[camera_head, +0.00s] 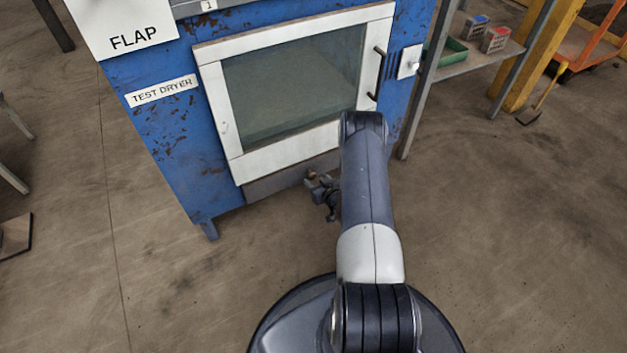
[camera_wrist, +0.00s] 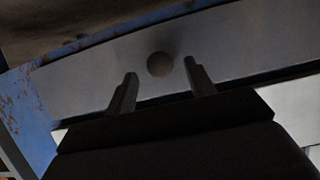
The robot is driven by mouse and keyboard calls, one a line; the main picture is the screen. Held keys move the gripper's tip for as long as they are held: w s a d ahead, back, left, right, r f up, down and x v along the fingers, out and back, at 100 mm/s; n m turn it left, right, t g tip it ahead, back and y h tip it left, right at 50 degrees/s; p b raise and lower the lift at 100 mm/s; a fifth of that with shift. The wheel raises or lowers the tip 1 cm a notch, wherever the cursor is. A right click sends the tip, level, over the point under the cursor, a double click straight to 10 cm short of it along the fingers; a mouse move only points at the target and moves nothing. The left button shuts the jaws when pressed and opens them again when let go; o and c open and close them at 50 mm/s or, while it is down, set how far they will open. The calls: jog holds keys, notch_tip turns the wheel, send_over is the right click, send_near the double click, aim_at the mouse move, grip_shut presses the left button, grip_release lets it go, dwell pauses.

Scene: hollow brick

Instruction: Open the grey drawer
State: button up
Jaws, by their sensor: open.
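The grey drawer (camera_head: 272,183) is a low panel at the bottom of the blue dryer, below the white-framed glass door. It looks shut. In the wrist view, the drawer front (camera_wrist: 90,82) spans the picture, with a round knob (camera_wrist: 160,64) near its middle. My gripper (camera_wrist: 160,69) is open, with one finger to each side of the knob in the picture. The knob appears at or just beyond the fingertips; I cannot tell whether they touch it. In the head view, my gripper (camera_head: 322,184) is low in front of the drawer, and my arm hides the drawer's right part.
The white-framed door (camera_head: 215,105) with a dark handle (camera_head: 379,74) is above the drawer. A white FLAP panel (camera_head: 120,22) is at upper left. A metal shelf (camera_head: 480,52) with a green tray (camera_head: 450,52) stands at right. The floor around the dryer is mostly clear.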

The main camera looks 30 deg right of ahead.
jog(key=shift+b+x, duration=0.3)
jog(key=shift+x, duration=1.1)
jog(key=shift+c, duration=0.3)
grip_shut()
